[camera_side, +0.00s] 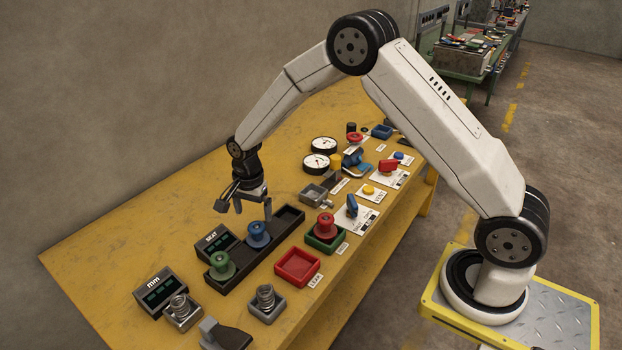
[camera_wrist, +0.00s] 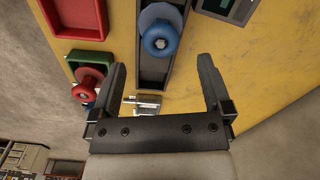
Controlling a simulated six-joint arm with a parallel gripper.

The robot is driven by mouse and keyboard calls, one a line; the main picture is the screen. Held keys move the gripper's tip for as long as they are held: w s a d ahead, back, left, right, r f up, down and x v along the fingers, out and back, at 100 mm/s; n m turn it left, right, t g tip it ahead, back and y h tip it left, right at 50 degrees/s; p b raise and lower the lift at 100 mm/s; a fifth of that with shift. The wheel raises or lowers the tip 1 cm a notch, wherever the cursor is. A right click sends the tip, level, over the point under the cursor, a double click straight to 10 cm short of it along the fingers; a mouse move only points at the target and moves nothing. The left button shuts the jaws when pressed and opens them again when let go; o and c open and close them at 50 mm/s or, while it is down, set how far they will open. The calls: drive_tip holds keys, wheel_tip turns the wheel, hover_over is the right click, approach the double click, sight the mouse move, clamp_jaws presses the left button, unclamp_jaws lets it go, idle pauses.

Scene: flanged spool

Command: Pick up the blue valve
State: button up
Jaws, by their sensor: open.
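The blue valve (camera_side: 258,234), a flanged spool shape, stands upright in a long dark tray (camera_side: 291,219) on the yellow bench. In the wrist view the blue valve (camera_wrist: 160,38) shows beyond the fingertips, between the lines of the two fingers. My gripper (camera_side: 245,206) hangs over the bench near the tray, its fingers apart and empty. In the wrist view my gripper (camera_wrist: 161,62) also shows wide open, with nothing between its fingers. It does not touch the valve.
A green spool (camera_side: 222,265) stands in the tray's near end. A red spool (camera_side: 325,226) stands in a green box beside it. An empty red bin (camera_side: 297,267) and a display box (camera_side: 216,240) flank the tray. The bench toward the wall is clear.

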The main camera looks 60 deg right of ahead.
sight(256, 226)
drive_tip(key=shift+f, duration=0.2)
drive_tip(key=shift+f, duration=1.2)
drive_tip(key=shift+w+d+f, duration=0.1)
drive_tip(key=shift+d+f, duration=0.05)
drive_tip(key=shift+f, duration=2.4)
clamp_jaws()
